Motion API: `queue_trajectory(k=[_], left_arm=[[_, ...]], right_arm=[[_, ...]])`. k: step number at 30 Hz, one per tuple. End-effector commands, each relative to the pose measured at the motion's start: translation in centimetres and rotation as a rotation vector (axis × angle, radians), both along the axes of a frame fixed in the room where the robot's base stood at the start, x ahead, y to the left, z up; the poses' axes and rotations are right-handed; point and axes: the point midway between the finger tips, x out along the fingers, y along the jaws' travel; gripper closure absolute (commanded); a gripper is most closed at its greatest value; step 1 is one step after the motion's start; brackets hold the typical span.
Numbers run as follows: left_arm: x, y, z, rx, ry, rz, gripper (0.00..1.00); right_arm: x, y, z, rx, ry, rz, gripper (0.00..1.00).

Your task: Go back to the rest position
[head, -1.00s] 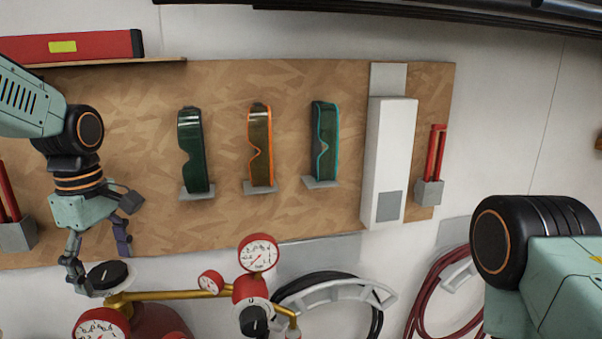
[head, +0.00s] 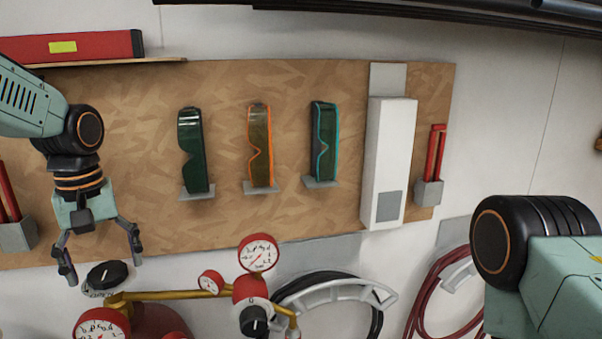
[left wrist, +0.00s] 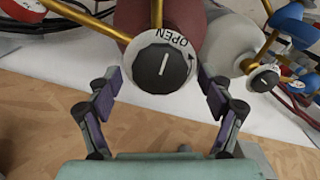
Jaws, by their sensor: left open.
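My left gripper (head: 104,265) hangs at the left of the head view, pointing down, open and empty. Its fingers are spread above a black valve knob (head: 107,274) with a pale rim. In the left wrist view the open fingers (left wrist: 160,97) stand either side of the knob (left wrist: 164,68), whose rim reads OPEN; they look apart from it. My right arm shows at the lower right of the head view, but its gripper is out of view.
Red gauges (head: 258,253) and a brass pipe (head: 165,295) lie below and right of the left gripper. Several goggles (head: 262,148) hang on the wooden board (head: 225,225). A white box (head: 392,150) is further right. A red hose (head: 425,290) hangs near my right arm.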

Motion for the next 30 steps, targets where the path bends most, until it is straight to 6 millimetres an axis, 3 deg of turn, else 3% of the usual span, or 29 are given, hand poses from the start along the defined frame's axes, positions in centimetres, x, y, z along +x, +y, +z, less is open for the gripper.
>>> queue_trajectory(k=[30], left_arm=[[0.00,0.00,0.00,0.000,0.000,-0.753,0.20]], right_arm=[[0.00,0.00,0.00,0.000,0.000,0.000,0.38]])
